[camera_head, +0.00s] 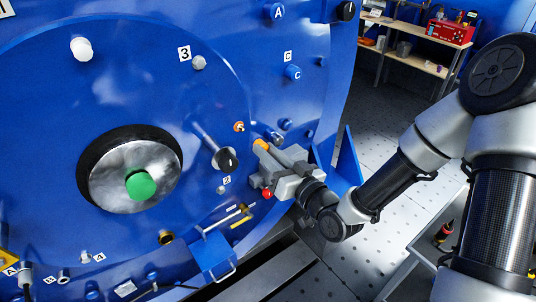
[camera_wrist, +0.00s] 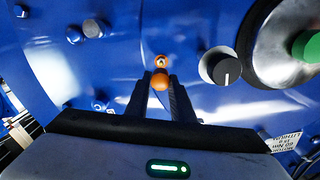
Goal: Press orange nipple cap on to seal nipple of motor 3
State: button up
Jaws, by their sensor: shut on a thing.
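My gripper (camera_head: 266,149) is shut on the orange nipple cap (camera_head: 261,145), close to the blue motor face. In the wrist view the cap (camera_wrist: 160,83) sits between the two dark fingertips (camera_wrist: 160,90). A small round orange fitting with a pale centre (camera_head: 239,126) is on the motor face, up and left of the cap. In the wrist view this fitting (camera_wrist: 160,62) appears just beyond the cap, nearly in line with it. Whether the two touch is hard to tell; in the head view they look apart.
A black-and-silver knob (camera_head: 226,159) sticks out left of my gripper. A green-centred hub (camera_head: 140,186) lies farther left. A label "3" (camera_head: 184,53) is beside a pale bolt (camera_head: 199,63). A blue bracket (camera_head: 347,160) stands right of the gripper. Shelves (camera_head: 425,38) are behind.

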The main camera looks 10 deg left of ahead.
jog(key=shift+b+x, duration=0.65)
jog(key=shift+x, duration=2.2)
jog(key=shift+b, duration=0.65)
jog(key=shift+b+x, duration=0.65)
jog(key=shift+x, duration=0.95)
jog(key=o, duration=1.1)
jog(key=shift+s, duration=0.1)
